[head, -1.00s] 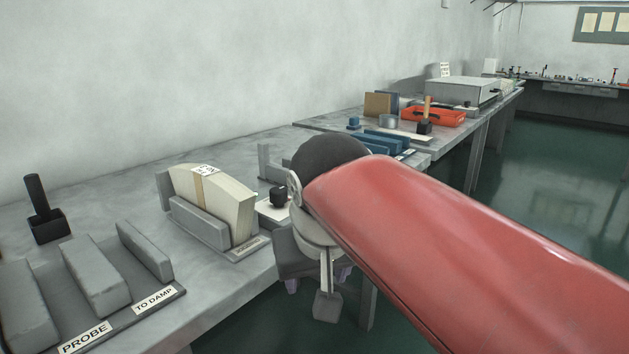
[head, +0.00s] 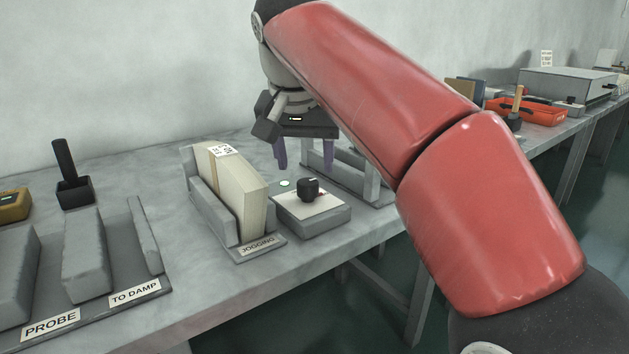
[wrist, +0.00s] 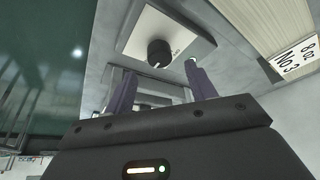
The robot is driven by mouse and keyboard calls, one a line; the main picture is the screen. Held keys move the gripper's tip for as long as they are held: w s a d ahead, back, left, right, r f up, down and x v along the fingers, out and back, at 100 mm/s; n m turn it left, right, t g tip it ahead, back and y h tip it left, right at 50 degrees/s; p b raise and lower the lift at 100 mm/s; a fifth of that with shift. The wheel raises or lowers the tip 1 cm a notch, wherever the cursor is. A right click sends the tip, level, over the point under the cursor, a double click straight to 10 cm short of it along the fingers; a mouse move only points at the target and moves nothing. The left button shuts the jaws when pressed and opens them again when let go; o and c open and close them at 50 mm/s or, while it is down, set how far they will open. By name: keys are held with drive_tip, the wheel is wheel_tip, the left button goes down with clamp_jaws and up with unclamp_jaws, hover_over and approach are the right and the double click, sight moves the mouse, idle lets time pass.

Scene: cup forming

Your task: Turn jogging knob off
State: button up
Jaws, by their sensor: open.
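The jogging knob is a black round knob (head: 308,189) on a pale-topped grey box (head: 318,222), beside a holder labelled JOGGING (head: 258,247). In the wrist view the knob (wrist: 160,53) shows beyond the fingertips, with a pale pointer line and small lettering on the plate. My gripper (head: 304,168) is open and empty, fingers pointing down, above and behind the knob box in the head view. In the wrist view the gripper (wrist: 160,78) has its two purple fingers apart, and the knob lies ahead between their lines. No contact with the knob shows.
The JOGGING holder carries a thick stack of cream sheets (head: 230,190) just left of the knob box. A grey rack (head: 365,175) stands close to the right. Labelled slots PROBE and TO DAMP (head: 135,293) are at the left. The table's front edge is near the box.

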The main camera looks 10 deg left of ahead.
sight(308, 182)
drive_tip(key=b+x, duration=0.1)
drive_tip(key=x, duration=0.4)
drive_tip(key=shift+c, duration=0.3)
drive_tip(key=shift+r, duration=0.1)
drive_tip(key=c, duration=0.9)
